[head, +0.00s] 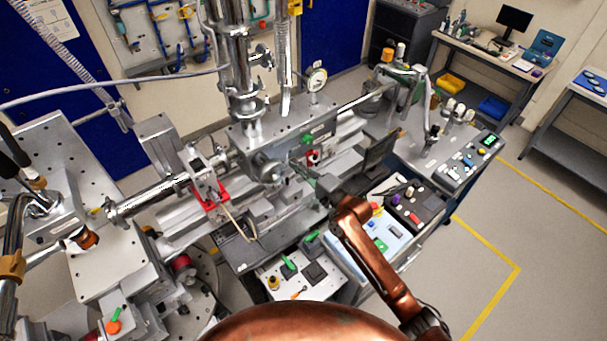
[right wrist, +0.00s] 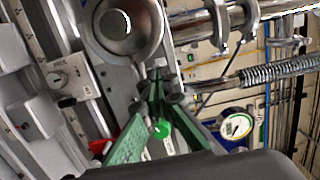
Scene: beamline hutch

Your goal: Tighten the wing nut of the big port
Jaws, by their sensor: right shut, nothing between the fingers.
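The big port (head: 268,166) is a round metal fitting on the front of the steel chamber (head: 285,125). In the right wrist view it is a large shiny round flange (right wrist: 122,28) at the top, left of centre. My right gripper (head: 296,166) reaches in from the lower right, close beside the port. In the right wrist view its green fingers (right wrist: 156,84) come together at the tips just below the flange's rim, with nothing between them. A small metal piece lies at the tips; I cannot tell whether it is the wing nut or whether they touch it. My left gripper is not visible.
A metal rail bench runs below the chamber. A pressure gauge (head: 316,78) stands on top and also shows in the right wrist view (right wrist: 236,125). Open floor lies at the far right.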

